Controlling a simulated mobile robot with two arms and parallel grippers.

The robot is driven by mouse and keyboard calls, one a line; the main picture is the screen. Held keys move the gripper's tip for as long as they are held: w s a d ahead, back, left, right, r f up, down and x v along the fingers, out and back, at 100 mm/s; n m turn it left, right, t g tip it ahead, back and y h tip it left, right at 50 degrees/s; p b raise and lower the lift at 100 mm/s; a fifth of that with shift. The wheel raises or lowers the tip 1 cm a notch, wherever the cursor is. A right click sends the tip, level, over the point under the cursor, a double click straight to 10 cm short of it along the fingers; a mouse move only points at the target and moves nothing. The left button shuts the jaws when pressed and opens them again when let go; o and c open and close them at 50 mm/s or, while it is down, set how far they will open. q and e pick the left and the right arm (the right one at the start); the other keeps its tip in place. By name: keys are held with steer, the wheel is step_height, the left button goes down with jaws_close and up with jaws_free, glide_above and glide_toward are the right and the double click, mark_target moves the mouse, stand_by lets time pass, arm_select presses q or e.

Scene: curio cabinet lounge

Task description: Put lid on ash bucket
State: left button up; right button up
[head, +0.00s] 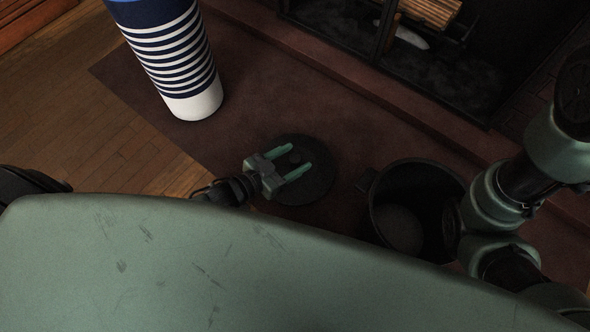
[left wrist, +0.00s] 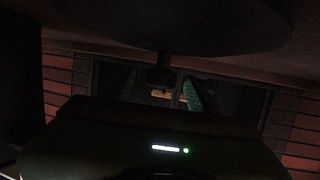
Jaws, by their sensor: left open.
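The dark round lid (head: 312,188) lies flat on the dark red floor area, left of the bucket. A small knob stands at its middle. My left gripper (head: 299,158) is open over the lid, with one green finger on each side of the knob. In the left wrist view the lid (left wrist: 190,22) is a dark disc at the top, and its knob (left wrist: 160,75) shows between the fingers. The black ash bucket (head: 375,207) stands open, right of the lid, with a rounded grey shape inside. My right arm hangs at the bucket's right side; its gripper is hidden or out of view.
A fireplace (head: 400,65) with a raised hearth edge lies behind. A tall blue and white striped cylinder (head: 190,85) stands at the back left. Wooden floor (head: 80,110) is clear at the left. My own green body fills the front.

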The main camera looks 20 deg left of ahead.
arm_select(q)
steer(key=shift+w+d+f, duration=0.15)
steer(key=shift+w+d, duration=0.1)
steer(key=shift+w, duration=0.1)
jaws_close()
stand_by(1.2)
